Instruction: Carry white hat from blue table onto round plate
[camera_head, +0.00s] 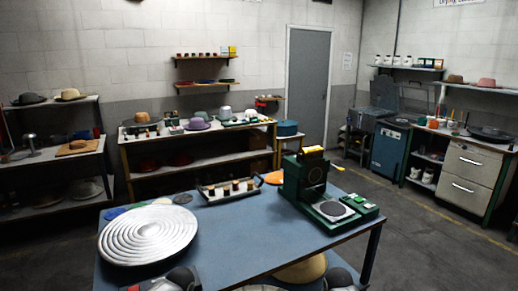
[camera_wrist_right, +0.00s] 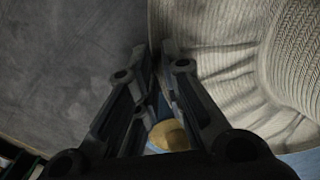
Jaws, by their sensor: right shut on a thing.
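The white hat (camera_wrist_right: 225,50) fills the right side of the right wrist view, with ribbed, woven pale fabric and its crown at the far right. My right gripper (camera_wrist_right: 160,52) is shut on the hat's brim, its dark fingers at the brim's left edge. In the head view only a pale sliver shows at the bottom edge, and I cannot tell if it is the hat. The round plate (camera_head: 148,234), silvery with concentric rings, lies on the left of the blue table (camera_head: 245,232). Parts of my arms show at the bottom of the head view; my left fingers do not.
A green press machine (camera_head: 318,190) stands at the table's right. A dark tray with small jars (camera_head: 232,188) is at the back, with coloured discs (camera_head: 133,209) behind the plate. A tan rounded thing (camera_head: 302,269) shows beyond the front edge. The table's middle is clear.

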